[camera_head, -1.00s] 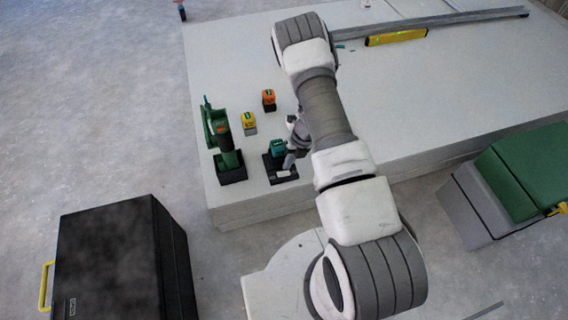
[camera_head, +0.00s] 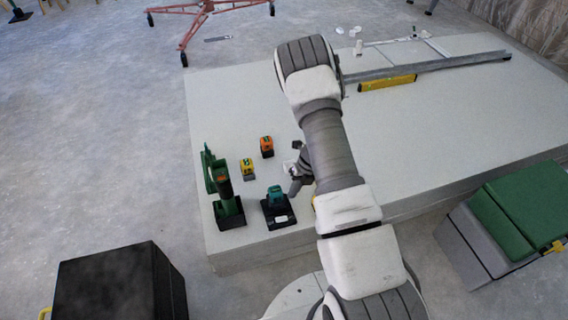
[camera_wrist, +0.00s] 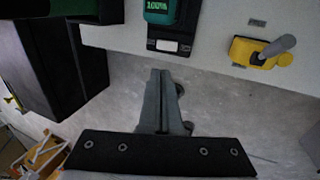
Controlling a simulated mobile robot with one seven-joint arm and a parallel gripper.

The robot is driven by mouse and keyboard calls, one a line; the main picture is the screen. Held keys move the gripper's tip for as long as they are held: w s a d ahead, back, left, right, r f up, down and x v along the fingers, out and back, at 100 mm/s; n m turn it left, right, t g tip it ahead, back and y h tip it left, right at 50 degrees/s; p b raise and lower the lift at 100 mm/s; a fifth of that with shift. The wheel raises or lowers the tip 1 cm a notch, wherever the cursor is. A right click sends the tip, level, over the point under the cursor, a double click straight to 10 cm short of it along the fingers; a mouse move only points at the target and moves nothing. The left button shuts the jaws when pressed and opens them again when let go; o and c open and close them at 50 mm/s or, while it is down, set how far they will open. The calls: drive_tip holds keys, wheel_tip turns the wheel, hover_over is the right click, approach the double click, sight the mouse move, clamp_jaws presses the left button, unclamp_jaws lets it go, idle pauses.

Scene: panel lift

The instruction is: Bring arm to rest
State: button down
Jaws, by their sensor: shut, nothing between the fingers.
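My gripper (camera_head: 294,190) is in the head view beside the arm, just right of a black charger (camera_head: 280,222) with a teal battery (camera_head: 276,196) in it. In the wrist view my gripper's fingers (camera_wrist: 162,100) are together with nothing between them. They point toward the edge of the white panel stack. The charger (camera_wrist: 170,42) and its battery (camera_wrist: 160,10), with a lit "100%" display, lie beyond the fingertips, apart from them. My arm is bent and reaches over the stack, hiding part of it.
A green tool (camera_head: 221,185), a yellow battery (camera_head: 247,169) and an orange battery (camera_head: 267,147) stand on the panel stack (camera_head: 430,130). A yellow level (camera_head: 387,82) lies farther back. A black case (camera_head: 120,285) and a green-topped box (camera_head: 515,210) stand on the floor. A yellow tool (camera_wrist: 258,52) shows in the wrist view.

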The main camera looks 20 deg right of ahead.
drive_tip(key=s+a+r+n+t, duration=0.1)
drive_tip(key=a+r+n, duration=0.2)
drive_tip(key=r+n, duration=0.85)
drive_tip(key=s+a+r+n+t, duration=0.1)
drive_tip(key=a+r+n, duration=0.3)
drive_tip(key=r, duration=1.5)
drive_tip(key=s+d+r+n+t+h, duration=0.1)
drive_tip(key=s+r+n+t+h, duration=0.1)
drive_tip(key=s+r+n, duration=0.7)
drive_tip(key=s+r+n+t+h, duration=0.2)
drive_tip(key=s+r+n, duration=0.5)
drive_tip(key=s+n, duration=0.45)
wheel_tip(320, 180, up, 17)
drive_tip(key=p, duration=1.8)
drive_tip(key=shift+s+r, duration=0.15)
drive_tip(key=shift+d, duration=0.1)
